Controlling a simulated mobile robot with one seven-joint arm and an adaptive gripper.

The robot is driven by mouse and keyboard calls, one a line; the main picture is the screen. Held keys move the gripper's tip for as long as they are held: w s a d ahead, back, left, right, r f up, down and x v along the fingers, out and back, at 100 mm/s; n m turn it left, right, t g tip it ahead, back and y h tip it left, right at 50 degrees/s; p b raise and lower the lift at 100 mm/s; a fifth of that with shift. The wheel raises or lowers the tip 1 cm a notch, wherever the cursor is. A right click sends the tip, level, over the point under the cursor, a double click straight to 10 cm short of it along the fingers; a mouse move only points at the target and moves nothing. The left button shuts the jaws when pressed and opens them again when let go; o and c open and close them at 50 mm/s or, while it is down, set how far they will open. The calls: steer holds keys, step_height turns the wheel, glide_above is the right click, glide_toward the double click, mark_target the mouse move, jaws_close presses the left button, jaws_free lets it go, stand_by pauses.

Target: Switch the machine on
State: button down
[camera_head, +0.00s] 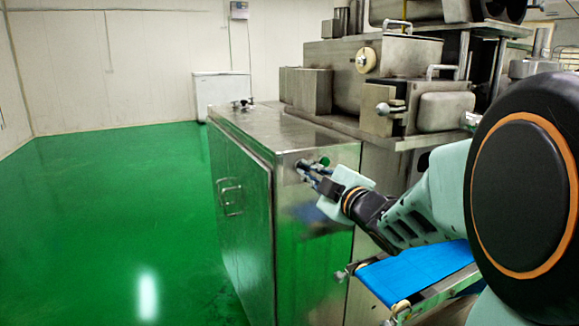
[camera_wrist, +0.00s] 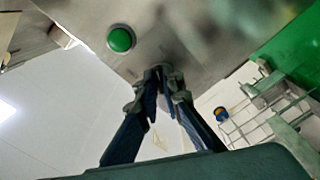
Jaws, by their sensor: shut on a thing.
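The encrusting machine's steel cabinet (camera_head: 243,200) stands in the middle of the head view. A round green button (camera_head: 324,161) sits high on its end panel; it also shows in the wrist view (camera_wrist: 120,39), left of the fingertips and clear of them. My gripper (camera_head: 304,171) is at this panel, just below and left of the button. In the wrist view my gripper (camera_wrist: 166,77) has its tips close together at the panel, shut on a small knob-like part. The fingertips hide most of that part, so its shape and setting cannot be told.
A blue conveyor belt (camera_head: 418,270) with metal rails runs below my arm at the right. Steel machine housings (camera_head: 400,65) rise behind the cabinet. A door handle (camera_head: 230,197) sticks out from the cabinet's left side. The green floor (camera_head: 110,220) at the left is clear.

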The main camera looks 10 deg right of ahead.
steer(key=shift+m+p, duration=0.65)
steer(key=shift+m, duration=1.25)
steer(key=c, duration=2.1)
jaws_free()
steer(key=v, duration=0.7)
steer(key=shift+s, duration=0.2)
